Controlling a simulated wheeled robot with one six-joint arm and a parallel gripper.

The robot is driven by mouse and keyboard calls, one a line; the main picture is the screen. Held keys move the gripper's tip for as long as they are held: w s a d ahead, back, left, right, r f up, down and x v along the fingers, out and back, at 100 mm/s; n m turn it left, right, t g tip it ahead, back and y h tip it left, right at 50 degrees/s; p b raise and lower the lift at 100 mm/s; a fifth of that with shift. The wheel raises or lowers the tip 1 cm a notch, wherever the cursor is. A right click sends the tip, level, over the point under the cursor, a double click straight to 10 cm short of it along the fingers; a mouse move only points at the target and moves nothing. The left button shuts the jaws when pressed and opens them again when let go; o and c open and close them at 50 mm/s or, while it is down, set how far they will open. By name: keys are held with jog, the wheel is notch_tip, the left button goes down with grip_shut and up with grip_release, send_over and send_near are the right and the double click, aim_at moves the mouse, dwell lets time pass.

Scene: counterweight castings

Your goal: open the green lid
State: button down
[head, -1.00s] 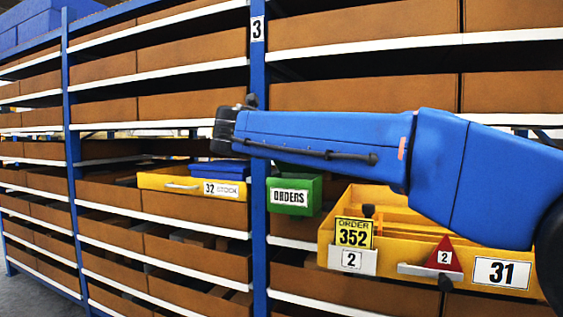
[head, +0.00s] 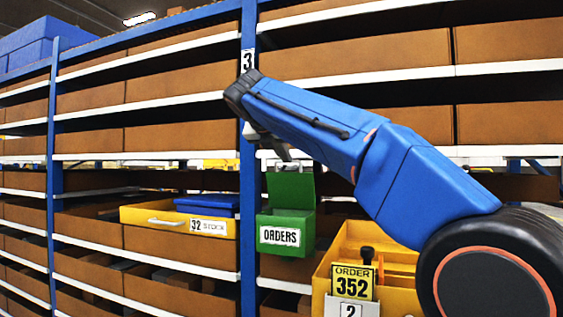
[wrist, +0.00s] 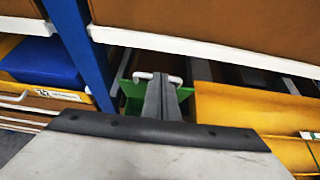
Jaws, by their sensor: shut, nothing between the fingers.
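The green box (head: 282,241) with an ORDERS label sits on a shelf by the blue post. Its green lid (head: 291,188) stands raised, roughly upright, above the box's back. A pale handle (head: 291,166) shows at the lid's top edge. My gripper (head: 284,156) is right above this edge, with its fingers pointing down; contact cannot be told. In the wrist view my shut, empty fingers (wrist: 162,98) lie between the two ends of the white handle (wrist: 143,75), in front of the green box (wrist: 131,92).
A yellow drawer (head: 140,215) marked 32 with a blue bin (head: 207,205) is left of the post. A large yellow bin (head: 335,262) with an ORDER 352 card (head: 352,281) is at right. The blue post (head: 248,130) and white shelf edges (head: 190,105) are close to my arm.

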jog(key=shift+w+d+r, duration=0.25)
jog(key=shift+w+r, duration=0.05)
jog(key=shift+w, duration=0.35)
jog(key=shift+w+d+r, duration=0.2)
jog(key=shift+w+r, duration=0.05)
jog(key=shift+w, duration=0.35)
jog(key=w+r+v, duration=0.1)
jog(key=v, duration=1.2)
jog(key=shift+r, duration=0.4)
jog(key=shift+d, duration=0.15)
